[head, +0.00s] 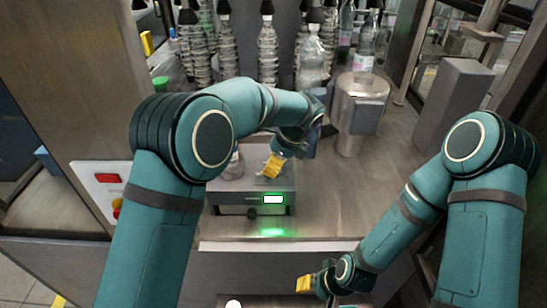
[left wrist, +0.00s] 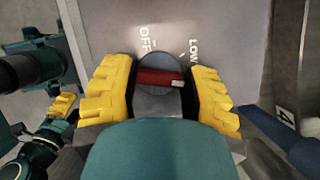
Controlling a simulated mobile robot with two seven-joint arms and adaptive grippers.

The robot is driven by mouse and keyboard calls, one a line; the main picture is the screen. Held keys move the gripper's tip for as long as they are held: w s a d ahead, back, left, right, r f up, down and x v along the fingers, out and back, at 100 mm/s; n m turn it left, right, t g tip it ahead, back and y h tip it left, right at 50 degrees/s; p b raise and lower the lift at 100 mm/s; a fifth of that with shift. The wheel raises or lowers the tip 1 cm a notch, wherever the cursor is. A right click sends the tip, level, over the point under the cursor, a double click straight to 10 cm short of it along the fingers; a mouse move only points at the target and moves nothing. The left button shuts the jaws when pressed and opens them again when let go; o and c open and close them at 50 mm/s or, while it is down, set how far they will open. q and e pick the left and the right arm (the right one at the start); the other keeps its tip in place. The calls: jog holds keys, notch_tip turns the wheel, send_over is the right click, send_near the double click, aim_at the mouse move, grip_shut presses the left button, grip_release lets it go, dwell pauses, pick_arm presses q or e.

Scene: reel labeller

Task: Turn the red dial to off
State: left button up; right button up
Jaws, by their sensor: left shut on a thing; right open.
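The red dial (left wrist: 156,77) shows in the left wrist view as a red bar on a round grey knob. Its white pointer mark is at the bar's right end, away from the OFF label and below the LOW label. My left gripper (left wrist: 158,92) is shut on it, with a yellow finger at each end of the bar. In the head view, my left gripper (head: 272,166) is above the grey box with the lit display, and I cannot make out the dial there. My right gripper (head: 304,285) is open and empty, low at the front.
The grey box (head: 230,198) stands on the counter (head: 335,210). A metal canister (head: 358,110) is to the right of my left gripper. Several bottles (head: 268,52) stand behind. The counter's right side has free room.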

pick_arm(q)
jog(key=shift+n+g+p, duration=0.4)
jog(key=shift+n+p, duration=0.2)
jog(key=shift+n, duration=0.3)
jog(key=shift+n+g+p, duration=0.3)
jog(key=shift+n+g, duration=0.1)
jog(key=shift+n, duration=0.6)
jog(key=n, duration=0.2)
jog(key=n+g, duration=0.1)
jog(key=n, duration=0.1)
jog(key=shift+f+g, duration=0.15)
jog(key=shift+g, duration=0.15)
jog(key=n+g+h, duration=0.1)
jog(key=n, duration=0.2)
jog(key=n+g, duration=0.1)
jog(key=n, duration=0.2)
jog(key=shift+n+h, duration=0.4)
jog(key=n+h, duration=0.1)
jog(key=n, duration=0.2)
jog(key=n+h, duration=0.1)
jog(key=n, duration=0.2)
jog(key=shift+g, duration=0.3)
jog(key=shift+n, duration=0.3)
jog(key=o, duration=1.2)
